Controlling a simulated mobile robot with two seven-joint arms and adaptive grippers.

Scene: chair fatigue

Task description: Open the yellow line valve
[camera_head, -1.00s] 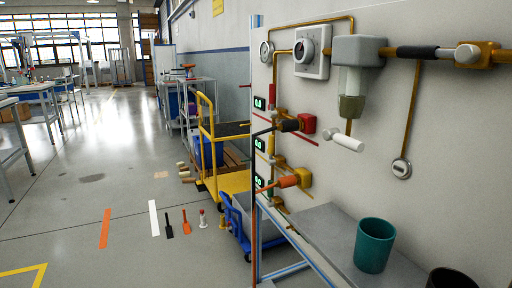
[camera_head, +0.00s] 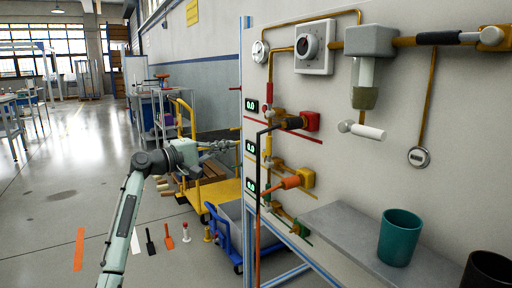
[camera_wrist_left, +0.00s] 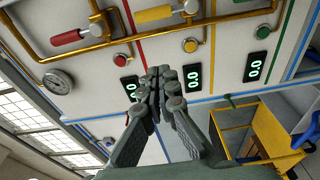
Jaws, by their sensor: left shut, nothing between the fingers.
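My right gripper is out of view.
A grey shelf (camera_head: 350,225) with a teal cup (camera_head: 400,238) and a dark cup (camera_head: 488,270) juts from the panel. A yellow cart (camera_head: 222,192) and a blue trolley (camera_head: 222,235) stand at left. The displays (camera_head: 250,147) read 0.0.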

